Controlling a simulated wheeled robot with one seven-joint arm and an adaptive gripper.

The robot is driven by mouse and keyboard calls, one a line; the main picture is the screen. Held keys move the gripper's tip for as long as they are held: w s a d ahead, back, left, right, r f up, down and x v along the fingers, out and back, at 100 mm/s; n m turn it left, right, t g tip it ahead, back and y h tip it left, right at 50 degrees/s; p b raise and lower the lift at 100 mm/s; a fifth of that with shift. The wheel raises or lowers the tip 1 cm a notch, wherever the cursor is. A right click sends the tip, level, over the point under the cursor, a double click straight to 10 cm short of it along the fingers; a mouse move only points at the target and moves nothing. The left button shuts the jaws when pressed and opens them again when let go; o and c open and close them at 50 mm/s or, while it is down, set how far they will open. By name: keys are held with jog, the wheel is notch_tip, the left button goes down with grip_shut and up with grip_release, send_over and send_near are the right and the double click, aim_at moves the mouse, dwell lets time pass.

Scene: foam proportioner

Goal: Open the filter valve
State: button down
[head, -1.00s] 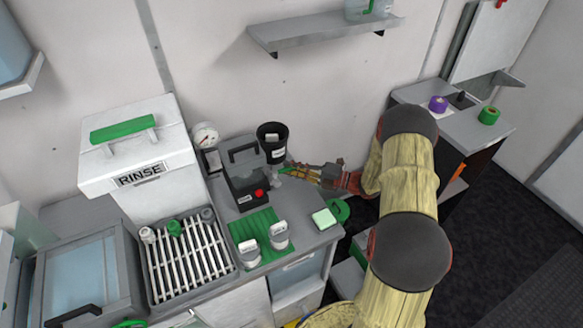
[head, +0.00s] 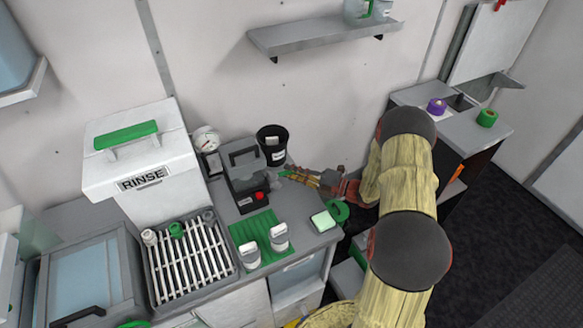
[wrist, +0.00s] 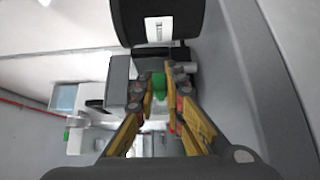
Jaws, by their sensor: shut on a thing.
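The dark proportioner unit (head: 246,186) stands on the grey counter, with a red knob on its front. A grey fitting sticks out from its right side, with a small green valve handle (head: 285,173) at it. My gripper (head: 291,177) reaches in from the right at this fitting. In the wrist view the green handle (wrist: 158,87) lies between the fingertips of my gripper (wrist: 161,92), which are shut on it. The fingers hide part of the handle, and I cannot tell its exact angle.
A black cup (head: 272,146) stands just behind the fitting. Two white-capped jars (head: 279,237) stand on a green mat (head: 241,228) in front. A green-and-white sponge (head: 323,221) lies near the counter's right edge. The RINSE box (head: 150,160) is at the left.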

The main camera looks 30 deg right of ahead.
jog(key=shift+s+a+r+m+t+h+p, duration=0.2)
jog(key=shift+s+m+t+h+p, duration=0.2)
jog(key=shift+m+t+h+p, duration=0.35)
jog(key=shift+s+d+f+m+h+p, duration=0.1)
jog(key=shift+s+f+m+h+p, duration=0.15)
jog(key=shift+h+p, duration=0.25)
jog(key=c, duration=1.8)
grip_release()
jog(key=shift+c, duration=0.2)
jog(key=shift+d, duration=0.1)
jog(key=shift+t, duration=0.25)
jog(key=v, duration=1)
jog(key=shift+s+d+r, duration=0.1)
jog(key=shift+s+d, duration=0.05)
jog(key=shift+s, duration=0.15)
jog(key=shift+s+d, duration=0.25)
jog(key=shift+s, duration=0.25)
jog(key=shift+c, duration=0.4)
